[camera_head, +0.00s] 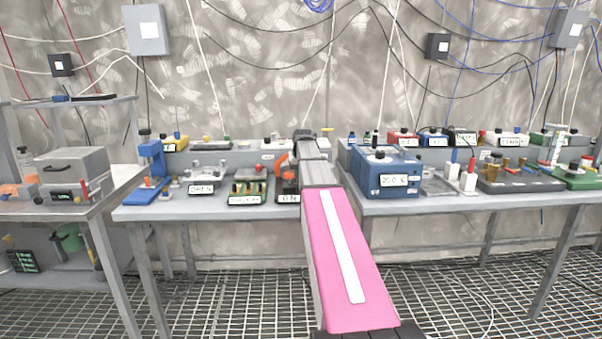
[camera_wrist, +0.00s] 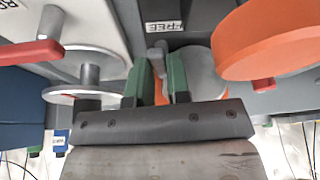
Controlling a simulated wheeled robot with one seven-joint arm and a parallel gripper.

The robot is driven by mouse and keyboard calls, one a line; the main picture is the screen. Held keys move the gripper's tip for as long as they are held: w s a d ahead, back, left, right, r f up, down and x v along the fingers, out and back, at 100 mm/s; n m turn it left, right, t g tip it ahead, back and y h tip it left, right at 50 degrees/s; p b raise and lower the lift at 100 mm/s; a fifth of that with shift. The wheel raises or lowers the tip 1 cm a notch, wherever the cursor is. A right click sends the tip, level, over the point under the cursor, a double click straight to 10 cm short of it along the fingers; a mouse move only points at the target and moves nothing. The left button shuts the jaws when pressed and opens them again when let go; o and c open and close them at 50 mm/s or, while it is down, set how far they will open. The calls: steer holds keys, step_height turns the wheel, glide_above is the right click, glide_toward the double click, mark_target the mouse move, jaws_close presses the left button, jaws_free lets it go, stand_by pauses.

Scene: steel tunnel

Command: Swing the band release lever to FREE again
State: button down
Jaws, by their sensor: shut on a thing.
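In the wrist view my gripper (camera_wrist: 156,78) has its two green-padded fingers closed around a thin grey lever (camera_wrist: 159,55). The lever stands between the fingertips, just below a white label reading FREE (camera_wrist: 164,26) on a dark housing. A round grey metal part (camera_wrist: 205,75) lies right behind the right finger. A large orange disc (camera_wrist: 270,40) fills the upper right. In the head view my arm covers the gripper and the lever; an orange part (camera_head: 282,161) shows just left of the arm's end.
In the wrist view a red-handled lever (camera_wrist: 30,53) and a silver knob (camera_wrist: 88,80) are close on the left. Other equipment crowds the benches.

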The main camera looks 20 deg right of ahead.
steer(key=shift+a+m+h, duration=0.2)
steer(key=shift+m+h, duration=0.1)
steer(key=shift+m, duration=0.5)
steer(key=c, duration=1.1)
jaws_free()
steer(key=shift+a+r, duration=0.1)
steer(key=shift+r, duration=0.05)
steer(key=v, duration=1)
steer(key=shift+r, duration=0.3)
